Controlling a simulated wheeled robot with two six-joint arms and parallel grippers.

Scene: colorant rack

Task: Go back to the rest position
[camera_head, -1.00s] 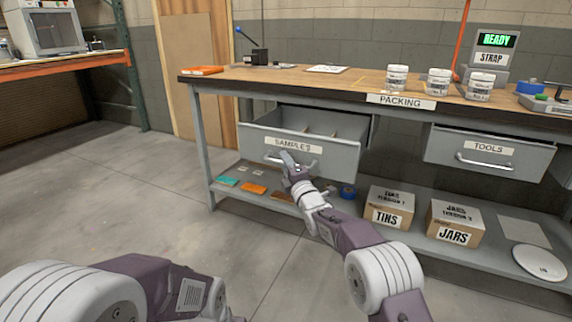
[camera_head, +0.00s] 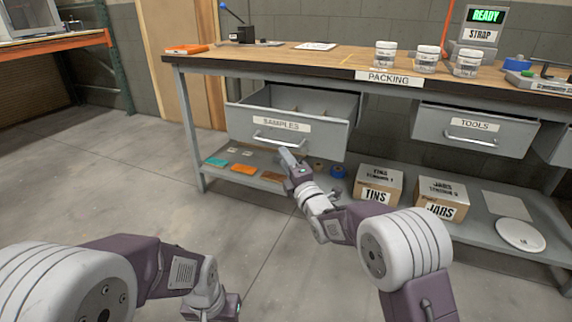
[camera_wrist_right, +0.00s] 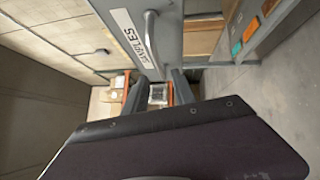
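My right gripper (camera_head: 287,158) is just below and in front of the handle (camera_head: 280,140) of the grey SAMPLES drawer (camera_head: 240,125). The SAMPLES drawer is pulled open, with dividers visible inside. My left arm is low at the bottom left of the head view, and its fingers do not show.
The packing bench (camera_head: 330,62) carries several white jars. The TOOLS drawer (camera_head: 450,130) is on the right. The lower shelf (camera_head: 340,205) holds the TINS box (camera_head: 378,185), the JARS box (camera_head: 440,200) and a white disc (camera_head: 520,234). Open floor lies in front and left.

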